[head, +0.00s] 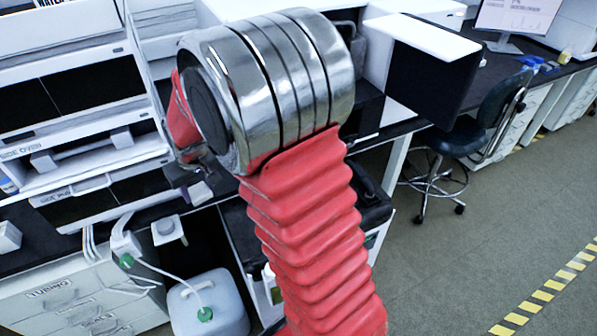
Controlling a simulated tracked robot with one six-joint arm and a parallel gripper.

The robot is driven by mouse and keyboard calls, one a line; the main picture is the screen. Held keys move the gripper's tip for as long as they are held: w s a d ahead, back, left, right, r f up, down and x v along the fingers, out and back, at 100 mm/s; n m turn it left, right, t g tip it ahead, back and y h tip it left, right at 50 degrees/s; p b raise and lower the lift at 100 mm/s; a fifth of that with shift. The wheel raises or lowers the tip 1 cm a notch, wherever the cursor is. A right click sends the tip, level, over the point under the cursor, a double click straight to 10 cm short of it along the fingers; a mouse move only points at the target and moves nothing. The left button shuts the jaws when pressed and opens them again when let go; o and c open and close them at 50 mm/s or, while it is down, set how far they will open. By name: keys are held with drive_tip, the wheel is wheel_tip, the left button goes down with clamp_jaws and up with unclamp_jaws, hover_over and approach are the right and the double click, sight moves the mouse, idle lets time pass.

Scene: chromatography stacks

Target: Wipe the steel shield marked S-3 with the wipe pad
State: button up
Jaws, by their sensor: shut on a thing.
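My arm's red bellows and large steel joint fill the middle of the head view and hide much of the bench. My gripper (194,172) shows only in small part, low behind the left side of the joint. It is shut on a small pale grey block, which looks like the wipe pad (200,193), just above or at the dark bench top; contact cannot be told. I cannot make out a steel shield marked S-3; no such mark is readable, and it may be hidden behind my arm.
White instrument stacks (75,110) stand close on the left. A white jug (208,305) with tubing sits under the bench beside drawers (70,300). A dark-fronted white box (425,70) stands on the right bench. A chair (470,130) stands on open floor at right.

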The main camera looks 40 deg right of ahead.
drive_tip(key=s+d+f, duration=0.2)
drive_tip(key=d, duration=0.7)
drive_tip(key=s+d+f+m, duration=0.1)
drive_tip(key=s+d+f, duration=0.1)
drive_tip(key=d, duration=0.8)
drive_tip(key=s+d+f, duration=0.2)
drive_tip(key=s+d, duration=0.2)
drive_tip(key=d, duration=0.5)
drive_tip(key=shift+d+f+m+h, duration=0.25)
drive_tip(key=shift+d+m+h, duration=0.05)
drive_tip(key=shift+d, duration=0.1)
drive_tip(key=shift+s+f, duration=0.1)
